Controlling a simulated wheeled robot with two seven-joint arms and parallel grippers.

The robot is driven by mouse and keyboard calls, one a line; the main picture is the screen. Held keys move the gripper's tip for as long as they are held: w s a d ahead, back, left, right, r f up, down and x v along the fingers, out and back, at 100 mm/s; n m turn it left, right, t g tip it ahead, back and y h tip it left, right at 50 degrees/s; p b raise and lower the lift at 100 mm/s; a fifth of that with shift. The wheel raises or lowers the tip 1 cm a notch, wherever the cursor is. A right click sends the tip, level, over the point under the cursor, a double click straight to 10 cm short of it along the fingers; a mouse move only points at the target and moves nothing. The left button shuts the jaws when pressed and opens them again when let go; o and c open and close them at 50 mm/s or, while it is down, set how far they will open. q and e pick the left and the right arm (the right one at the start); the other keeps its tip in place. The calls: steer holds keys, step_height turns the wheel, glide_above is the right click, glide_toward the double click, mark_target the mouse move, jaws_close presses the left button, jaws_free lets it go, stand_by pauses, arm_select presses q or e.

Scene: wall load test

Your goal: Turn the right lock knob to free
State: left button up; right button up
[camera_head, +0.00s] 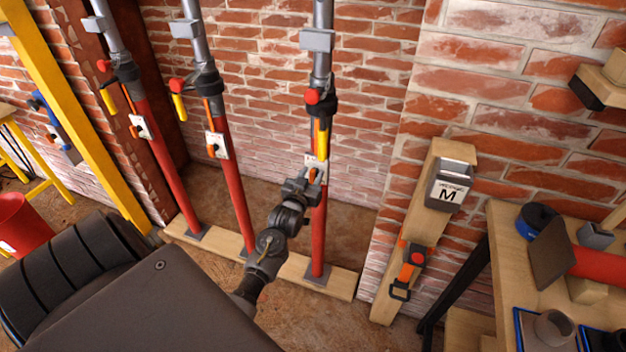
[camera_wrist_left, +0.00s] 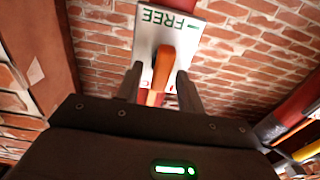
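The right lock knob (camera_head: 314,176) is orange and sits on a white plate (camera_head: 316,162) on the rightmost red prop (camera_head: 319,235). In the left wrist view the knob (camera_wrist_left: 163,68) stands roughly upright in the picture on its plate (camera_wrist_left: 150,38), which carries green FREE lettering at the top. A little red marking shows lower down, mostly hidden. My left gripper (camera_head: 300,184) is at the plate. In the wrist view its fingers (camera_wrist_left: 159,88) stand either side of the knob, with narrow gaps visible, so it looks open around it. My right gripper is not in view.
Two similar props with orange knobs (camera_head: 213,150) stand to the left on a wooden sill (camera_head: 290,270). A yellow lever (camera_head: 322,143) hangs just above the right plate. A wooden post with a grey box marked M (camera_head: 450,186) and a workbench (camera_head: 500,250) are at right.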

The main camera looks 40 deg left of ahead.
arm_select(q)
steer(key=shift+w+a, duration=0.15)
steer(key=shift+w, duration=0.35)
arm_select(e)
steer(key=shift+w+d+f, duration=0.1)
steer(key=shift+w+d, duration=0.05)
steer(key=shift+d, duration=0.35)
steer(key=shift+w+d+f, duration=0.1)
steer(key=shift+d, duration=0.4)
